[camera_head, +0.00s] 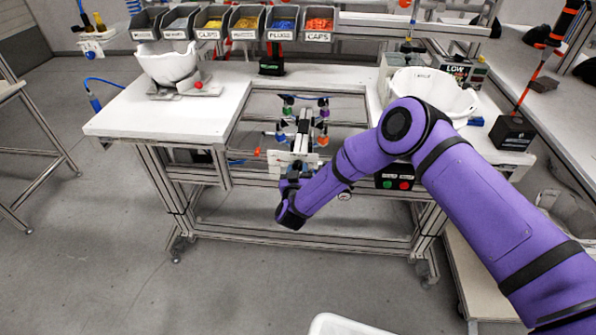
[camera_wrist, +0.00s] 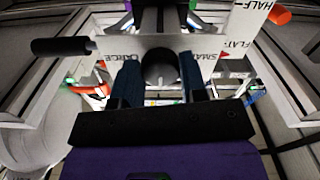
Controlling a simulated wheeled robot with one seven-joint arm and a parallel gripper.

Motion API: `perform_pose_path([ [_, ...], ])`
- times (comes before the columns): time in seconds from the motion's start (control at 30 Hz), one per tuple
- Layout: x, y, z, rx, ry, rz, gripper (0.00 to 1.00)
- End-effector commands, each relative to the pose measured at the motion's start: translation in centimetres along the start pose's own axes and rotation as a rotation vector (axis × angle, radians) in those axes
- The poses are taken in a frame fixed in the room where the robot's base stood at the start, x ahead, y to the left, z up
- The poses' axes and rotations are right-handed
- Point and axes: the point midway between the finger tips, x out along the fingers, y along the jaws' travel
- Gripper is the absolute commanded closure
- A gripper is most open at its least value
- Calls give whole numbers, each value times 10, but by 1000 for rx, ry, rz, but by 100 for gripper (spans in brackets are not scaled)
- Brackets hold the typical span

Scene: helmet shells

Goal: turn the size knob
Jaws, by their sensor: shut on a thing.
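The size knob (camera_wrist: 159,66) is a dark round knob in the middle of the wrist view. It sits on a light plate (camera_wrist: 113,52) lettered LARGE on the left and SMALL, partly covered, on the right. My gripper (camera_wrist: 160,78) has one blue finger on each side of the knob and is shut on it. The knob's pointer mark, if any, cannot be made out. In the head view my gripper (camera_head: 294,178) is at the front of the fixture (camera_head: 303,132) in the table's gap, and the knob is hidden there.
A black handle (camera_wrist: 62,47) sticks out left of the knob. An orange-tipped part (camera_wrist: 279,15) is at the right, by HALF and FLAT lettering. White shells stand on the table's left (camera_head: 167,62) and right (camera_head: 432,92).

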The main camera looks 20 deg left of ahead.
Motion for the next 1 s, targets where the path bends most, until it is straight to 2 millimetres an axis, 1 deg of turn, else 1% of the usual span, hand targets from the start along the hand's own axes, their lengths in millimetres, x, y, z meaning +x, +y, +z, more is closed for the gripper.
perform_pose_path([
  [0.27, 0, -1, 0, 185, 1, -1, 84],
  [1.0, 0, -2, -1, 889, -1, 0, 84],
])
